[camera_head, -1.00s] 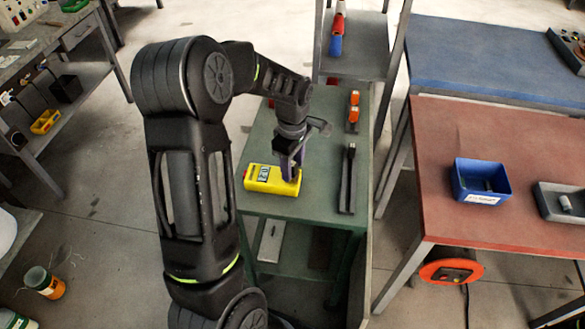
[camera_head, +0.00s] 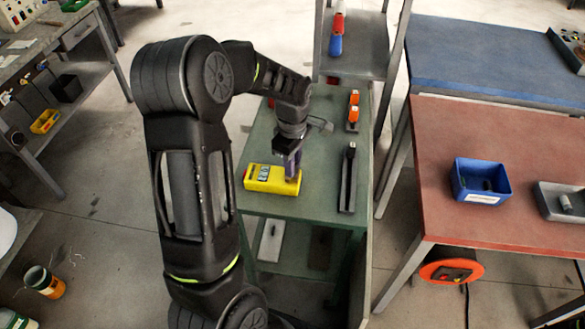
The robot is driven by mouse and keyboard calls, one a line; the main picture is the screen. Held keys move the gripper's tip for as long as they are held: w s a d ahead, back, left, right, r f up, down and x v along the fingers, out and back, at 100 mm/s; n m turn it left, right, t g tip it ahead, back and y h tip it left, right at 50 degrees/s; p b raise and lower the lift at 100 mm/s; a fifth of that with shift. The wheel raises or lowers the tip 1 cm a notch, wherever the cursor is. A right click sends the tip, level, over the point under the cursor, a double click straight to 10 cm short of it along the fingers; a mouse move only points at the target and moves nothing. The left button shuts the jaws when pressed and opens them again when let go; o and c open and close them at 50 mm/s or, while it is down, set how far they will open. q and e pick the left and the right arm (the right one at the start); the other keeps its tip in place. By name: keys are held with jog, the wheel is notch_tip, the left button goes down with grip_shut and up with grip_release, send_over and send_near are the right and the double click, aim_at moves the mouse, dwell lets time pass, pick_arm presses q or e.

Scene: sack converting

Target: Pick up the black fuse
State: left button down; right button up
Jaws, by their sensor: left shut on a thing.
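My left gripper (camera_head: 293,178) points down over the green table (camera_head: 317,207), at the right end of the yellow meter (camera_head: 265,178). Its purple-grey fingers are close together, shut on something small. The fingers hide what they hold, so I cannot make out whether it is the black fuse. I see no black fuse lying clear on the green table. The meter lies flat with its display facing up. My right gripper is not in view.
A dark bar-like tool (camera_head: 348,178) and orange-topped items (camera_head: 353,112) lie right of my gripper. A blue bin (camera_head: 480,183) with small dark pieces and a grey tray (camera_head: 562,201) stand on the red table (camera_head: 445,135).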

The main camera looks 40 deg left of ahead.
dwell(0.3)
pick_arm(q)
notch_tip(320, 180, up, 10)
jog(key=shift+b, duration=0.7)
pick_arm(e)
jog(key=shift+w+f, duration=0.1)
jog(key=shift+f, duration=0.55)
pick_arm(q)
jog(key=shift+f, duration=0.1)
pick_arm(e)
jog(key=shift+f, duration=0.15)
